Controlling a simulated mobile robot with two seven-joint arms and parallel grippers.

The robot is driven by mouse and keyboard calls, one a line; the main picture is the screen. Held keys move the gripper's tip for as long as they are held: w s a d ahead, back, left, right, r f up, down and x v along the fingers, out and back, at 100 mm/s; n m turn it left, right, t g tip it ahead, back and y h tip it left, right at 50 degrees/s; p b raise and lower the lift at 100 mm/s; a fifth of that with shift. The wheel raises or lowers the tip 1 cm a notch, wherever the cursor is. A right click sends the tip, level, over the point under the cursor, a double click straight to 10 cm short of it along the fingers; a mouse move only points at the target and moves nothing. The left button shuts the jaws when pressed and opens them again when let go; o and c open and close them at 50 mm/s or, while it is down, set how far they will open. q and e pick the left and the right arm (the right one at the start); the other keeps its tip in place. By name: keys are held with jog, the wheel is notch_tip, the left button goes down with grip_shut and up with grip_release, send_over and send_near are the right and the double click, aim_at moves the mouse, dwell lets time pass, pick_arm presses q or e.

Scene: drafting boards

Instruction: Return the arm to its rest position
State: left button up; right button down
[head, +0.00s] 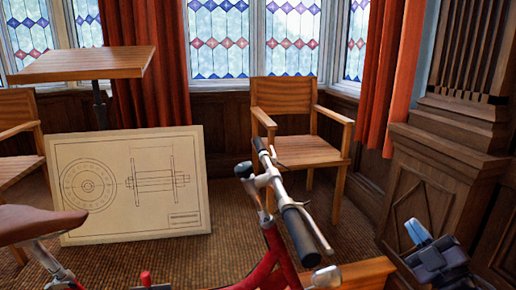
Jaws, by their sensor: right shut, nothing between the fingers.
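My right gripper (417,232) shows at the lower right, with a dark body and light blue fingers pointing up and to the left. Its fingers are together and I see nothing between them. It is in front of the dark wood panelling, to the right of a red bicycle (281,255). Most of my right arm is outside the picture. My left gripper is not in view.
A drafting board (105,222) with a wheel drawing leans at the left. A wooden chair (303,150) stands behind the bicycle's handlebar (297,225). A small wooden table (85,63) and another chair (14,130) are at the left. A wooden beam (365,272) lies near my gripper.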

jog(key=s+f+m+g+h, duration=0.3)
jog(key=s+f+m, duration=0.15)
jog(key=f, duration=0.55)
jog(key=s+f+m+g+h, duration=0.25)
jog(key=f+m, duration=0.25)
jog(key=f, duration=0.5)
jog(key=s+a+f+m+g, duration=0.2)
jog(key=s+f, duration=0.5)
jog(key=s, duration=0.1)
jog(key=s+a+f+m+g, duration=0.2)
jog(key=s+a+f+g, duration=0.1)
jog(key=s+f, duration=0.4)
jog(key=shift+s+f, duration=0.4)
jog(key=shift+s, duration=0.85)
jog(key=c, duration=1.8)
grip_release()
jog(key=shift+c, duration=0.2)
